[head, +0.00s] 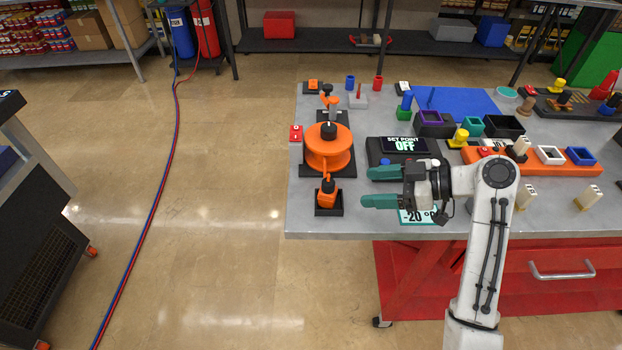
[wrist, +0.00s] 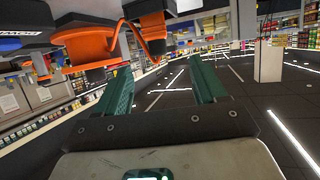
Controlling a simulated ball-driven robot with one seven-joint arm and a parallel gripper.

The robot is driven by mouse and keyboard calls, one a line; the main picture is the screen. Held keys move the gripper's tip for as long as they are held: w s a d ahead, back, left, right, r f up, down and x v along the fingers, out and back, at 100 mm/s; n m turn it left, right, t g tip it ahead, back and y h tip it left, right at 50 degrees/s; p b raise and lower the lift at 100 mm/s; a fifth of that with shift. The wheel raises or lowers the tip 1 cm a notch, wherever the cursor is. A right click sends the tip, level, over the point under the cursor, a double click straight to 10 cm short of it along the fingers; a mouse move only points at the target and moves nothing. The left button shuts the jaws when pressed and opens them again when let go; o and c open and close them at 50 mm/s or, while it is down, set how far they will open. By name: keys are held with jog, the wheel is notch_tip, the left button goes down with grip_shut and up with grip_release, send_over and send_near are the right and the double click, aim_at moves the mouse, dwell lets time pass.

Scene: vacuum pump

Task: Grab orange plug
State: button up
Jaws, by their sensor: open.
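In the head view, a small orange plug-like piece (head: 326,192) with a black top sits in a square black base (head: 328,208) near the table's front left corner. A similar small orange piece (head: 313,85) sits in a black base at the table's back left; I cannot tell for certain which is the plug. My gripper (head: 366,187) is open, its teal fingers pointing left, to the right of the front piece and apart from it. In the wrist view, the fingers (wrist: 161,88) are spread with nothing between them, and orange and black parts (wrist: 88,46) show at the upper left.
A large orange pump disc (head: 328,150) on a black base stands behind the front piece. A red switch box (head: 296,133) is to its left. A display reading "OFF" (head: 404,145) stands behind my gripper. The floor left of the table is mostly clear, with hoses running across.

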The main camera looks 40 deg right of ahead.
aim_at(337, 185)
jog(key=x, duration=0.3)
jog(key=p+x, duration=0.1)
jog(key=x, duration=0.2)
jog(key=p+x, duration=0.1)
jog(key=x, duration=0.3)
jog(key=shift+w+d+r, duration=0.1)
jog(key=shift+w+r, duration=0.05)
jog(key=shift+r, duration=0.2)
jog(key=shift+w+a+f, duration=0.25)
jog(key=shift+w+f, duration=0.1)
jog(key=shift+w, duration=0.15)
jog(key=shift+c, duration=0.3)
jog(key=c, duration=1)
